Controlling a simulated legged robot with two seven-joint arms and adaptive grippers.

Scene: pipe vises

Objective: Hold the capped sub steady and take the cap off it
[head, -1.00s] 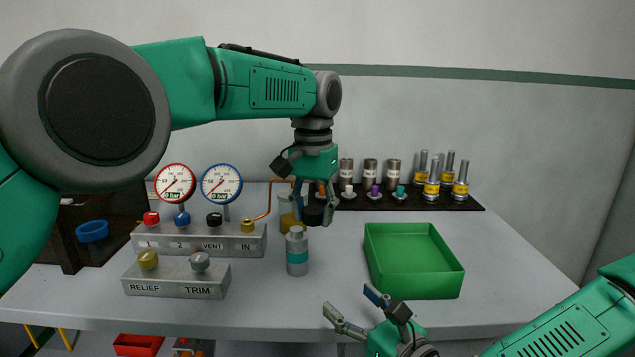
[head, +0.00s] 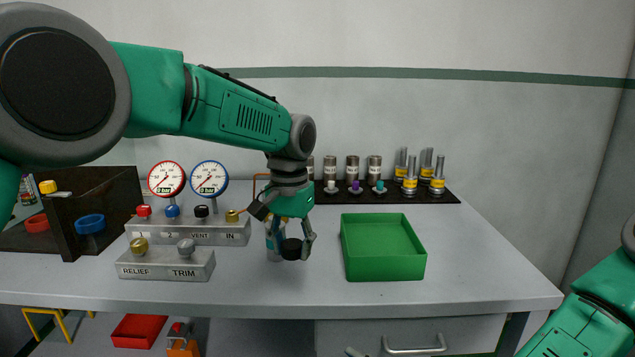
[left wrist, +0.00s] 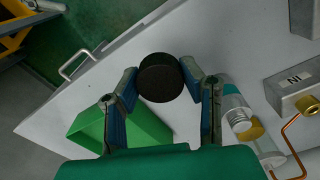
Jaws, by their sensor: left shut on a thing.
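My left gripper (head: 290,243) is shut on a thick black round piece (head: 291,249), held above the table. In the left wrist view the black piece (left wrist: 161,78) sits between the two fingertips (left wrist: 160,80). A grey cylinder with a teal band and a narrower top, which looks like the capped sub (head: 273,246), stands upright on the table behind the gripper, partly hidden. It also shows in the left wrist view (left wrist: 233,98), to the right of the fingers and apart from them. Only a fingertip of my right gripper (head: 356,352) shows at the bottom edge.
A green tray (head: 387,275) stands empty to the right. Gauge and valve blocks (head: 190,232) stand on the left, with a dark bin (head: 110,195) beyond. A rack (head: 330,197) of cylinders is at the back. A jar with amber contents (left wrist: 262,145) stands near the sub.

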